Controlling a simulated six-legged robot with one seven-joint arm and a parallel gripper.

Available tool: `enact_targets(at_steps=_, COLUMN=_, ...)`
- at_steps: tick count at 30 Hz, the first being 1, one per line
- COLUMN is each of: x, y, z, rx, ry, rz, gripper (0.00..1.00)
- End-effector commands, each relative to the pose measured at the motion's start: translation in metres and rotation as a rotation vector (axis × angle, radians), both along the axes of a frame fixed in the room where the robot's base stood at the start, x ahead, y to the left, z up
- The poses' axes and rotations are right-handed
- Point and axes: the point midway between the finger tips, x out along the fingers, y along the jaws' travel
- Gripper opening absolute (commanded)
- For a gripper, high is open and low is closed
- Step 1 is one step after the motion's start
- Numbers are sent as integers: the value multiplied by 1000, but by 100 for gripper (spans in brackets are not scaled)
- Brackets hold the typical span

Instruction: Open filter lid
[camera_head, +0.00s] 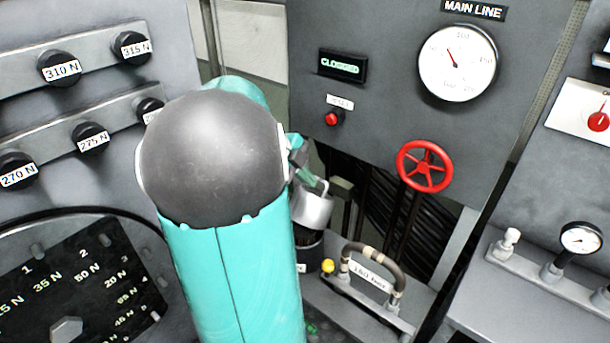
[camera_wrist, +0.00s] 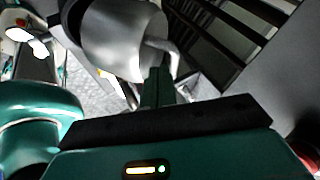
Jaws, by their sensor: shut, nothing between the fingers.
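The filter lid (camera_head: 312,210) is a silver cylinder that looks tilted above the dark filter body (camera_head: 308,252) in the head view. In the wrist view the lid (camera_wrist: 120,42) fills the upper middle, with a thin handle (camera_wrist: 166,46) on its right side. My gripper (camera_head: 313,180) is at the lid's upper side in the head view, partly hidden by my arm. In the wrist view my gripper's fingers (camera_wrist: 157,82) are together, close to the handle, with nothing held between them. I cannot tell whether they touch it.
A red valve wheel (camera_head: 425,166) and a pressure gauge (camera_head: 457,62) are on the panel to the right. A looped hose handle (camera_head: 375,270) and a yellow knob (camera_head: 327,266) stand just right of the filter. A knobbed panel (camera_head: 75,100) borders the left.

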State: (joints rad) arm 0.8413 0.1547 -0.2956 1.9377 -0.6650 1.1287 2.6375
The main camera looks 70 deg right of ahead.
Motion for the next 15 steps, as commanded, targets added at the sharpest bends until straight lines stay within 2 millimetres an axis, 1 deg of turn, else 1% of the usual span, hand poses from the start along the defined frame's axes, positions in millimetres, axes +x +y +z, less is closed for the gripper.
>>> enact_targets(at_steps=4, x=-1, y=-2, z=1, rx=8, ry=-2, rz=-2, gripper=0)
enact_targets(at_steps=8, x=-5, y=-9, z=2, rx=52, ry=-19, rz=-8, gripper=0)
enact_targets(at_steps=11, x=-9, y=-20, z=4, rx=104, ry=-43, rz=-7, gripper=0)
enact_targets(at_steps=15, x=-19, y=-45, z=4, rx=123, ry=-52, rz=-3, gripper=0)
